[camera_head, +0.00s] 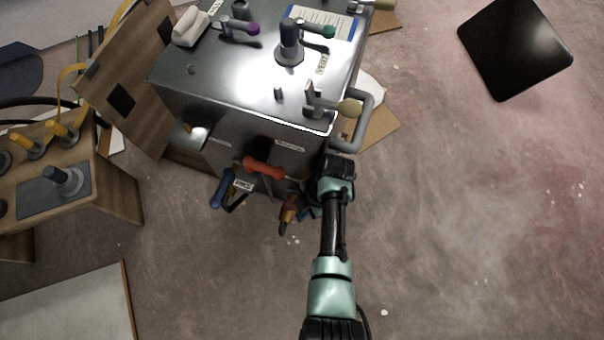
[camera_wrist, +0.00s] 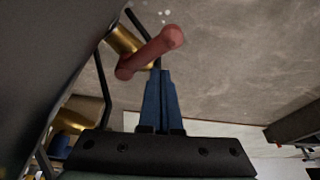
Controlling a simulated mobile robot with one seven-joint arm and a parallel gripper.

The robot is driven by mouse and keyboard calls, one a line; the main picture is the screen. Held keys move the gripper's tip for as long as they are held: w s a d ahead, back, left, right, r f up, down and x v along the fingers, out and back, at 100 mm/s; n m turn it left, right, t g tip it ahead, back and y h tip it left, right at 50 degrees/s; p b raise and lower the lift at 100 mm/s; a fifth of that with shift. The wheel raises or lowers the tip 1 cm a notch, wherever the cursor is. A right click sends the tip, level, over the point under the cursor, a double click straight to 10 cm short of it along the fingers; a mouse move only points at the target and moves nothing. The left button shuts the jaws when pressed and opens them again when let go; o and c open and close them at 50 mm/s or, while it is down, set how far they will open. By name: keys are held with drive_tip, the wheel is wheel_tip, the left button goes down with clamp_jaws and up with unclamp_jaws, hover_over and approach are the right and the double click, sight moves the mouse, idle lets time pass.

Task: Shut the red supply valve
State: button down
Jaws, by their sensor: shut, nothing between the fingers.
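The red valve handle (camera_head: 264,167) is a bar with rounded ends at the front of the dark metal cabinet (camera_head: 215,110). In the wrist view, a red handle (camera_wrist: 150,52) stands slanted beside a brass fitting (camera_wrist: 124,40). My gripper (camera_wrist: 160,74) has its blue fingers together and empty. Their tips lie just below the red handle in that picture; I cannot tell whether they touch it. In the head view, my wrist is at the cabinet's front right corner and the fingers are mostly hidden.
A blue handle (camera_head: 222,188) hangs left of the red one. A brass and red fitting (camera_head: 288,212) is low beside my wrist. A grey pipe rail (camera_head: 366,120) runs along the cabinet's right side. The wooden panel (camera_head: 125,85) stands left.

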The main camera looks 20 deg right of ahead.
wheel_tip(320, 180, up, 8)
drive_tip(key=p, duration=0.3)
drive_tip(key=shift+p, duration=0.4)
